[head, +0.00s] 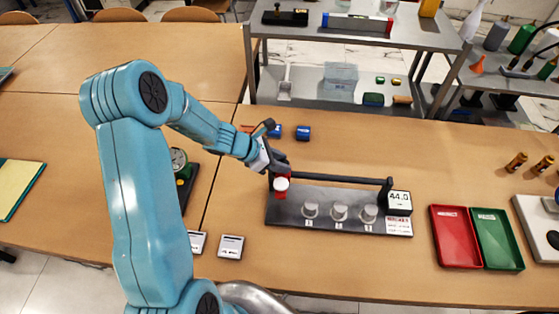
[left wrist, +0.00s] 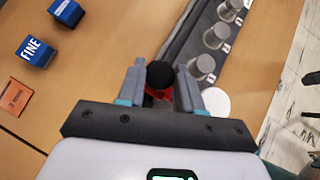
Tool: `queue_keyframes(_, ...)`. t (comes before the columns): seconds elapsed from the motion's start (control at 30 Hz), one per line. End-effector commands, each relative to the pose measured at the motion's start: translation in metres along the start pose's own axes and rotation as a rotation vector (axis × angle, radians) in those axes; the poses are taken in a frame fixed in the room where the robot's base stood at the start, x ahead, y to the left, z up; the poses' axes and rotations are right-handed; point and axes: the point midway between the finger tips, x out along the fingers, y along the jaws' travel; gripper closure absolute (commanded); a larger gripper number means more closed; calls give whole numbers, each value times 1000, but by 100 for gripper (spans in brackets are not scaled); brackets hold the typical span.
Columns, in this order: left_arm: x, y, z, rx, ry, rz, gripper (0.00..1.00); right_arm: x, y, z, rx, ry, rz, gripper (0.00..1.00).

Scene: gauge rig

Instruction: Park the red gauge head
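The red gauge head (head: 281,190), with a white round face, is at the left end of the dark gauge rig (head: 300,222). My left gripper (head: 274,160) is right over it, coming from the upper left. In the left wrist view a black round knob (left wrist: 160,74) and a bit of the red head (left wrist: 157,95) show between the two fingers of my left gripper (left wrist: 160,88). The fingers sit close on either side of the knob; whether they press on it is unclear. Most of the red head is hidden there. My right gripper is not in view.
The rig carries a dark rail (head: 335,178), several short grey posts (head: 340,212) and a display (head: 399,198) reading 44.0. A red tray (head: 455,235) and a green tray (head: 497,238) lie to the right. Blue blocks (head: 303,133) stand behind the rig.

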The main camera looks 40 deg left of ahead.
Motion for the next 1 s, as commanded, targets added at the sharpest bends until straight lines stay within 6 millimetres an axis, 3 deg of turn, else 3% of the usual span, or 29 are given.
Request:
queue_keyframes(0.33, -2, 2, -2, -1, 5, 7, 55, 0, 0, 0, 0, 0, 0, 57)
queue_keyframes(0.47, -14, 3, -2, -2, 4, 9, 55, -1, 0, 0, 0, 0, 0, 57)
queue_keyframes(1.0, -143, 1, -3, -2, 5, 11, 55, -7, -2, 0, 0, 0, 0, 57)
